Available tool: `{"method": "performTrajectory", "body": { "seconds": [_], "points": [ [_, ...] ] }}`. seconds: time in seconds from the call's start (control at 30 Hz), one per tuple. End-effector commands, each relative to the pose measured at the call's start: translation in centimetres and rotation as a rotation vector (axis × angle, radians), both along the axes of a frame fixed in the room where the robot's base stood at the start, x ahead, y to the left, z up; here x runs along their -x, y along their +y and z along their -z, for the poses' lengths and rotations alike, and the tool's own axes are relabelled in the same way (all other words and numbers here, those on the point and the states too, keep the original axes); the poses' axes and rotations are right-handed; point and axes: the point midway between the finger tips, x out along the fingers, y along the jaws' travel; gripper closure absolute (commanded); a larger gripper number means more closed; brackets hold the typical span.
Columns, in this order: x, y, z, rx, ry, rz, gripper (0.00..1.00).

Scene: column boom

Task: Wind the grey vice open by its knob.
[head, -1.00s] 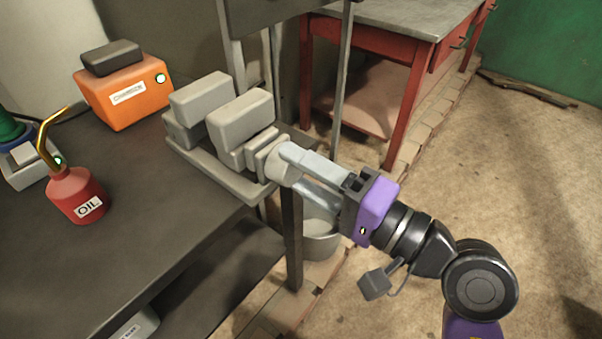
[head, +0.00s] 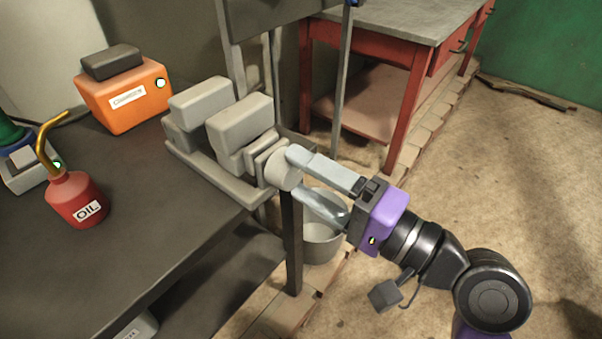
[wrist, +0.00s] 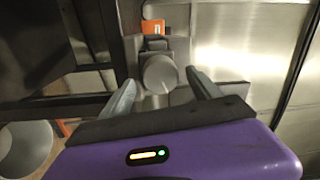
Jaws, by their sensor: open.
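The grey vice (head: 212,150) stands at the right edge of the dark workbench. Its two jaw blocks have a narrow gap between them. Its round knob (head: 282,172) faces my arm at the vice's right end. In the wrist view the knob (wrist: 160,74) sits between and just beyond the fingertips. My gripper (head: 298,173) is open, with one finger above the knob's side and the other below it in the head view. The wrist view shows clear space between each finger and the knob. The fingertips partly cover the knob's rim in the head view.
A red oil can (head: 75,198) and an orange charger box (head: 125,92) stand on the workbench (head: 140,215). A grey bucket (head: 320,243) is on the floor below my gripper. A red table (head: 395,70) stands behind.

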Motion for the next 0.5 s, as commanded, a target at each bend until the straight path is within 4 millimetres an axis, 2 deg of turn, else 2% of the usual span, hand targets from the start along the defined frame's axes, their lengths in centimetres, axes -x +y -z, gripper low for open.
{"method": "performTrajectory", "body": {
  "seconds": [0.3, 0.5],
  "points": [
    [3.0, -4.1, 0.4, 0.002, 0.002, 0.003, 0.27],
    [3.9, -5.2, 0.5, 0.001, 0.001, 0.001, 0.27]
  ]
}}
